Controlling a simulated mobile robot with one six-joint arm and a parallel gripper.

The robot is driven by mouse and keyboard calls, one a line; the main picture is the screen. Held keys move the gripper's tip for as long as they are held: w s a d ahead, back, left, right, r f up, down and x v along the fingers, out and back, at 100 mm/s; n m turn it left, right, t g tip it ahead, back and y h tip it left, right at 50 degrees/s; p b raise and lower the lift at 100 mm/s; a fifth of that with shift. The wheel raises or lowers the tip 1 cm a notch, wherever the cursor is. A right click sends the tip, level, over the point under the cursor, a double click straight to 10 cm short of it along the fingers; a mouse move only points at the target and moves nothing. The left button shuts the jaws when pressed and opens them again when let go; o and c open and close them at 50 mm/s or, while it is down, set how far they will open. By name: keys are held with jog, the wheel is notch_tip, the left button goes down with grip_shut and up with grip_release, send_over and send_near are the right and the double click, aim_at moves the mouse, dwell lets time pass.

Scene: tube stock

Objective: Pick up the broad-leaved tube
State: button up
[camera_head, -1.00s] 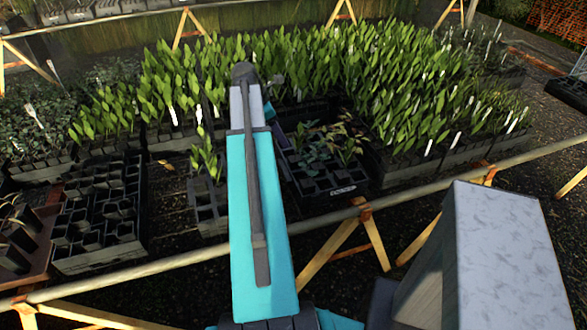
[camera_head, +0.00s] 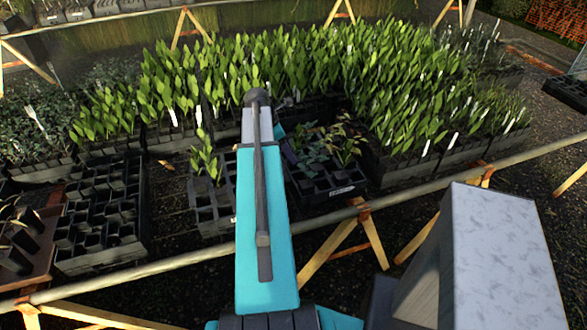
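A plant with broad, upright green leaves (camera_head: 205,158) stands in the back of a mostly empty black cell tray (camera_head: 213,216), just left of my arm. Its tube is sunk in the tray and barely shows. A second black tray (camera_head: 335,192) right of my arm holds a low blue-green plant (camera_head: 312,155) and a thinner, yellowish-leaved plant (camera_head: 347,150). My teal arm rises up the middle of the view and covers the gap between these trays.
Dense blocks of leafy plants (camera_head: 400,90) fill the back and right of the bench. An empty black cell tray (camera_head: 100,215) and a brown tray with dark pots (camera_head: 25,250) lie at left. A pale rail (camera_head: 150,268) crosses the front.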

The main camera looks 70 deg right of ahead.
aim_at(294, 170)
jog(key=shift+f, duration=0.15)
jog(key=shift+p+x, duration=1.1)
jog(key=shift+x, duration=1.35)
jog(key=shift+d, duration=0.1)
jog(key=shift+c, duration=0.4)
grip_shut()
